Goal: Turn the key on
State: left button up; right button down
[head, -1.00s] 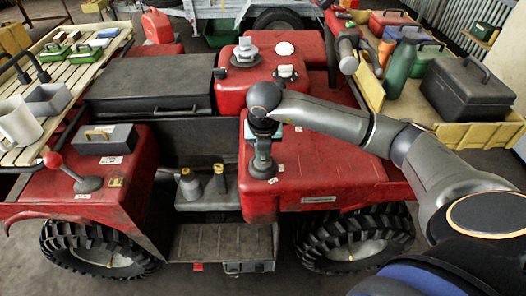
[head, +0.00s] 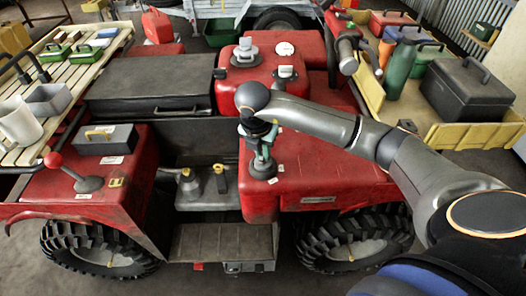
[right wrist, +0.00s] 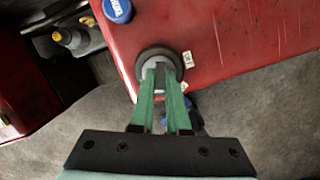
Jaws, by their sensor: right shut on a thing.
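A round dark key switch (head: 263,172) stands on the red bodywork of the quad, near its front edge. It also shows in the right wrist view (right wrist: 146,62), a black ring with a grey middle. My right gripper (head: 263,163) comes down on it from above, with green fingers. In the right wrist view the fingertips (right wrist: 162,68) meet over the switch's grey middle and are shut on the key. The key is mostly hidden between them, so I cannot tell its exact angle. My left gripper is not in view.
A small white label (right wrist: 187,59) sits beside the switch, and a blue cap (right wrist: 117,10) is close by. A red-knobbed lever (head: 72,172) stands at the left. Two yellow-topped parts (head: 187,180) sit in the footwell. A toolbox (head: 466,90) rests on the right rack.

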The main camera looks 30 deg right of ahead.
jog(key=shift+d, duration=0.1)
jog(key=m, duration=0.3)
jog(key=shift+m+g+h+p, duration=0.3)
jog(key=shift+g+h+p, duration=0.1)
jog(key=shift+s+m, duration=0.1)
jog(key=shift+m, duration=0.5)
jog(key=shift+m+g+p, duration=0.35)
jog(key=shift+m+g, duration=0.15)
jog(key=shift+m, duration=0.8)
jog(key=c, duration=0.9)
grip_release()
